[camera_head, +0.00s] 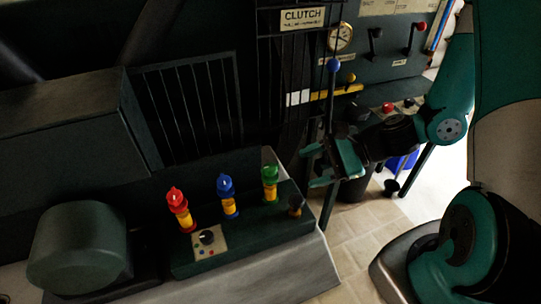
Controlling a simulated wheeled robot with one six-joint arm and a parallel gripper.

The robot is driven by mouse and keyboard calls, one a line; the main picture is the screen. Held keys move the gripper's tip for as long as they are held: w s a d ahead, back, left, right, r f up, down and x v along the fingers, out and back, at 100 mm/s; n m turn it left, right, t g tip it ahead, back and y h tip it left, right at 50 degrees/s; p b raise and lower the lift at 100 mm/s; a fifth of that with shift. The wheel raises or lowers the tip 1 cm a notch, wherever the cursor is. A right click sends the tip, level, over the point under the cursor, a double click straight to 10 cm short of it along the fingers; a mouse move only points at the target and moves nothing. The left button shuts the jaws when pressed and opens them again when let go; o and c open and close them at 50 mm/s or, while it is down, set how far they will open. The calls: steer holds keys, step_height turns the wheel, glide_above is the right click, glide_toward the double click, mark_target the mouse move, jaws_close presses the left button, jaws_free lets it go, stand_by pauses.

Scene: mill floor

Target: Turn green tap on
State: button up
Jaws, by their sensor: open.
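The green tap (270,174) stands upright at the right of a row of taps on a dark green block. It has a green top and a yellow lower part. A blue tap (225,187) and a red tap (175,197) stand to its left. My gripper (315,168) is open and empty. It is to the right of the green tap and apart from it in the picture, with its fingers pointing left. The exact height and depth between them cannot be told.
A small panel with a black knob (207,237) sits before the taps, and a dark knob (295,206) right of the green tap. A blue-knobbed lever (333,66) rises behind my gripper. A dark rounded housing (77,245) stands left.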

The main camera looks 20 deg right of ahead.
steer(key=d+f+m+t+h+p, duration=0.15)
steer(key=d+m+t, duration=0.3)
steer(key=m, duration=0.45)
steer(key=m+b, duration=0.1)
steer(key=b, duration=0.8)
glide_toward(271, 167)
steer(key=a+f, duration=0.1)
steer(key=shift+h, duration=0.25)
steer(key=x, duration=0.5)
steer(key=r+x, duration=0.1)
steer(key=x, duration=0.2)
steer(key=shift+w, duration=0.3)
steer(key=shift+w+a+f+t, duration=0.25)
steer(key=shift+w+a+f, duration=0.05)
steer(key=shift+w+a, duration=0.15)
steer(key=c, duration=0.9)
